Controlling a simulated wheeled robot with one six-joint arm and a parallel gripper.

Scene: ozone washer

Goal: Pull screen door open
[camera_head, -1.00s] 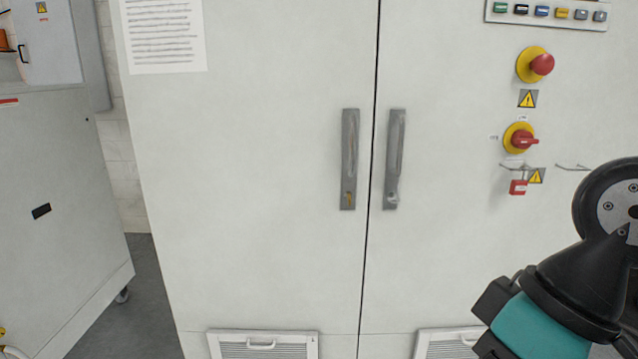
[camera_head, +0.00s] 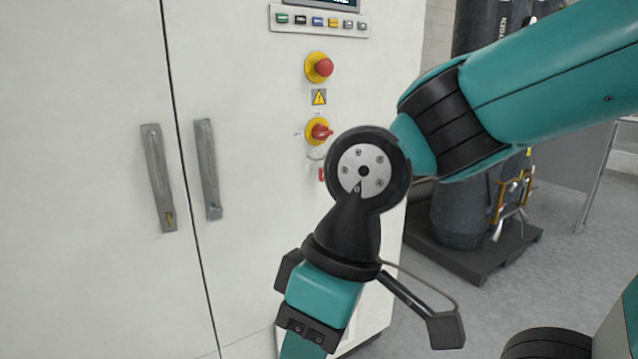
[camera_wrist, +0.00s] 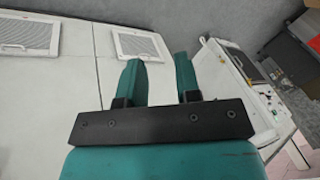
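A tall white cabinet has a left door (camera_head: 80,260) and a right door (camera_head: 245,240) meeting at a dark seam. Both look closed. The left door's grey handle (camera_head: 159,178) and the right door's grey handle (camera_head: 207,168) stand close to the seam. In the wrist view, two screened vent panels, a left one (camera_wrist: 30,35) and a right one (camera_wrist: 138,45), show low on the doors. My gripper (camera_wrist: 158,62) is open and empty, with a gap between its teal fingers. It is apart from the handles; its tips are cut off in the head view.
A button panel (camera_head: 318,22), a red emergency knob (camera_head: 324,67) and a red-yellow switch (camera_head: 319,132) are on the cabinet, right of the handles. Dark cylinders (camera_head: 460,200) stand on a pallet at right. Another machine (camera_wrist: 235,75) shows in the wrist view. Grey floor is open at right.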

